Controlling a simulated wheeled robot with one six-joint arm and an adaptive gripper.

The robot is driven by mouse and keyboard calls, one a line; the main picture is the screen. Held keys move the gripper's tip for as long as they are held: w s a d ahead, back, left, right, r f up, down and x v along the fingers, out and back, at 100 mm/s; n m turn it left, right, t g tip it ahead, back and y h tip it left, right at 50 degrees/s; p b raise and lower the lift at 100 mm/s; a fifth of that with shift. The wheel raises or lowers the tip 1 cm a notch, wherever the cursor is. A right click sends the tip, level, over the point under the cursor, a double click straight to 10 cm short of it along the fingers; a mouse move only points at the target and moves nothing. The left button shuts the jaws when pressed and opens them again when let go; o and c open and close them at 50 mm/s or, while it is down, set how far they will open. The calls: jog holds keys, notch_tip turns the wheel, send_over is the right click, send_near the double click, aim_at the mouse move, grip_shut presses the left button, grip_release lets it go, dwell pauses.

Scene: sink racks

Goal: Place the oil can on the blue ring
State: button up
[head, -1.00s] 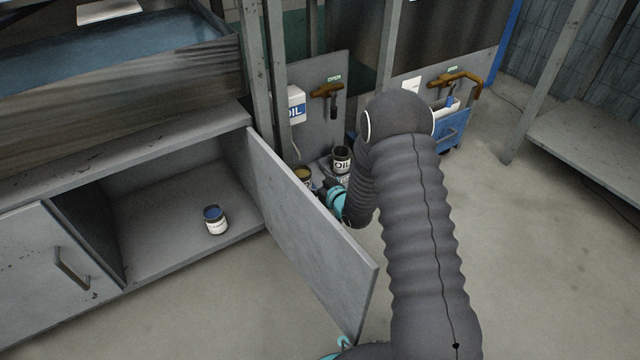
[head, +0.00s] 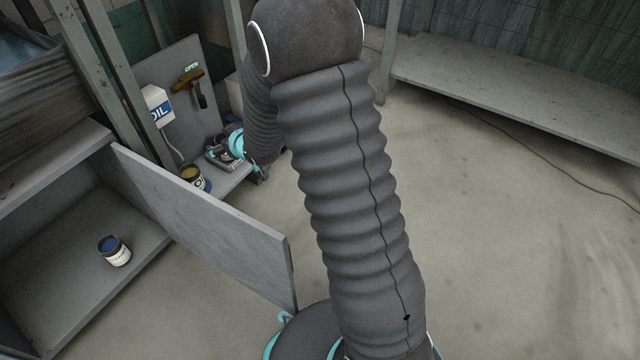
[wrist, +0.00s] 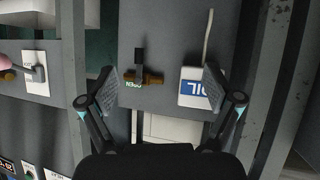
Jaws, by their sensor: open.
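A can with a yellowish top (head: 192,178) and a white label starting with "O" stands upright on the low shelf past the open door. A blue edge (head: 207,187) shows beside its foot; I cannot tell whether this is the ring or whether the can is on it. My gripper (head: 214,154) is just right of this can in the head view, its tips small and dark. The wrist view shows my gripper (wrist: 160,85) open, with nothing between its fingers. No other oil can shows clearly; my arm hides part of the shelf.
A white box marked OIL (head: 157,106) and a valve handle (head: 188,78) are on the grey panel. The open cabinet door (head: 210,225) stands left of my arm. A blue-topped can (head: 114,250) sits inside the cabinet.

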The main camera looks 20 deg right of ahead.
jog(key=s+d+r+m+g+h, duration=0.1)
jog(key=s+d+r+m+h, duration=0.1)
jog(key=s+d+r, duration=0.35)
jog(key=s+d+r+m+g+h, duration=0.1)
jog(key=s+d+r+h, duration=0.15)
jog(key=s+r, duration=0.65)
jog(key=s+d+r+m+g, duration=0.1)
jog(key=s+g, duration=0.1)
jog(key=s, duration=1)
jog(key=s+d+r+m+g, duration=0.1)
jog(key=s+r+g, duration=0.1)
jog(key=s, duration=1)
jog(key=shift+s+d+r+y, duration=0.15)
jog(key=shift+d+y, duration=0.15)
jog(key=shift+y, duration=0.05)
